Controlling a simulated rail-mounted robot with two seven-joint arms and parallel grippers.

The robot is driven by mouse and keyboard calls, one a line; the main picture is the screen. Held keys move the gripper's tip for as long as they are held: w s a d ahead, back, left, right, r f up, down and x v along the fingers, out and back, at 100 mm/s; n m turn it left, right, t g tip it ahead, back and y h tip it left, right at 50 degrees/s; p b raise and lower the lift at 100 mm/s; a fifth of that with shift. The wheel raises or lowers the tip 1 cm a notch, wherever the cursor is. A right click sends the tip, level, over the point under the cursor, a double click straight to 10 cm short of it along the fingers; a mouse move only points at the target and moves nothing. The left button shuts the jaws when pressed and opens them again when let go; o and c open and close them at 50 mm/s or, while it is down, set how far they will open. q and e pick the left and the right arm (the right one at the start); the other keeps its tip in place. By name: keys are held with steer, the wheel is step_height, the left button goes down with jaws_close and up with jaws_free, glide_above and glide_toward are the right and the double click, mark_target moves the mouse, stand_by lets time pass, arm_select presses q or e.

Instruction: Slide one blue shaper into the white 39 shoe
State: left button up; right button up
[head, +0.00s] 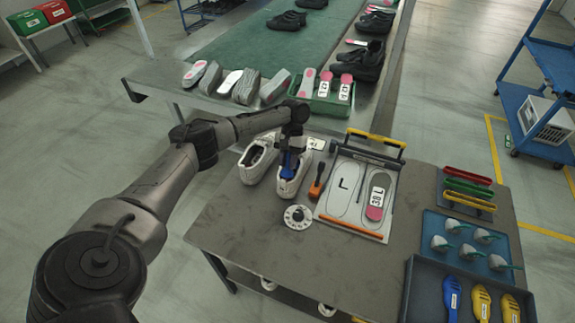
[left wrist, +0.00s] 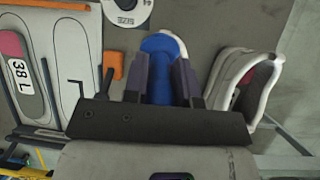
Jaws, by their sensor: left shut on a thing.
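Two white shoes stand side by side at the back left of the workbench: a left-hand one (head: 252,170) and a right-hand one (head: 285,190). My left gripper (head: 291,150) is above the right-hand shoe, shut on a blue shaper (head: 288,164). The shaper points down at that shoe's opening; how deep it sits is hidden. In the left wrist view the blue shaper (left wrist: 159,65) is between the two fingers, with a white shoe edge behind its tip. The other white shoe (left wrist: 220,80) is to the right there. No size shows on the shoes. My right gripper is out of view.
An orange-handled tool (head: 317,182) and a round size dial (head: 298,217) lie close by the right-hand shoe. A board with insole outlines (head: 335,212) is right of them. A tray (head: 420,290) at the front right holds another blue shaper (head: 451,296) and yellow ones.

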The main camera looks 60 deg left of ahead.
mark_target(288, 171)
arm_select(q)
steer(key=shift+w+a+f, duration=0.2)
steer(key=shift+w+f, duration=0.05)
steer(key=shift+f, duration=0.25)
steer(key=shift+t+y+p, duration=0.3)
steer(key=shift+p, duration=0.25)
jaws_close()
steer(key=p, duration=0.1)
steer(key=f+p, duration=0.1)
steer(key=f+t+y, duration=0.1)
steer(key=shift+s+d+f+p, duration=0.15)
steer(key=shift+s+d+p, duration=0.1)
steer(key=shift+p, duration=0.15)
steer(key=shift+s+d+f+t+y+p, duration=0.1)
steer(key=shift+f+t+y+p, duration=0.1)
steer(key=shift+f+p, duration=0.2)
steer(key=shift+s+f+t+y+p, duration=0.1)
steer(key=shift+f+t+p, duration=0.15)
steer(key=shift+f, duration=0.1)
steer(key=shift+d+f+t+y+p, duration=0.1)
steer(key=shift+f+t+y+p, duration=0.2)
steer(key=shift+f+p, duration=0.25)
steer(key=shift+f, duration=0.15)
steer(key=o, duration=1)
jaws_free()
